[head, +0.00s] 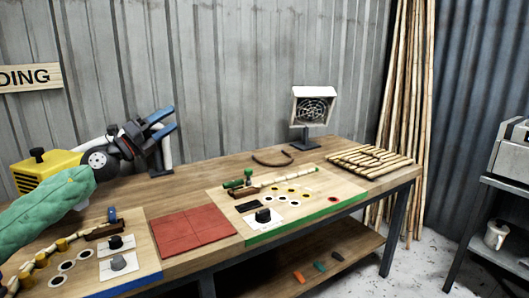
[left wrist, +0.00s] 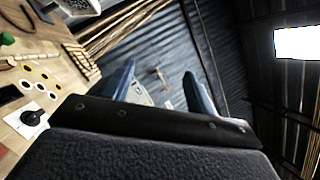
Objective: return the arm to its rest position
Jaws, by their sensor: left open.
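My left gripper (head: 172,118) is in the upper left of the head view, raised above the back left part of the table. Its two blue fingers stand apart with nothing between them. In the left wrist view the open fingers (left wrist: 160,72) frame only the far wall and floor. My left arm, in a green sleeve, comes in from the left and hides part of the table behind it. My right gripper is in neither view.
A wooden table (head: 180,263) holds a red mat (head: 193,230), a green-edged board (head: 300,223), a blue-edged board (head: 145,267) and a slatted rack (head: 370,160). A yellow machine (head: 50,170) is at left, a caged heater (head: 314,108) at back. Bamboo poles (head: 410,100) lean right.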

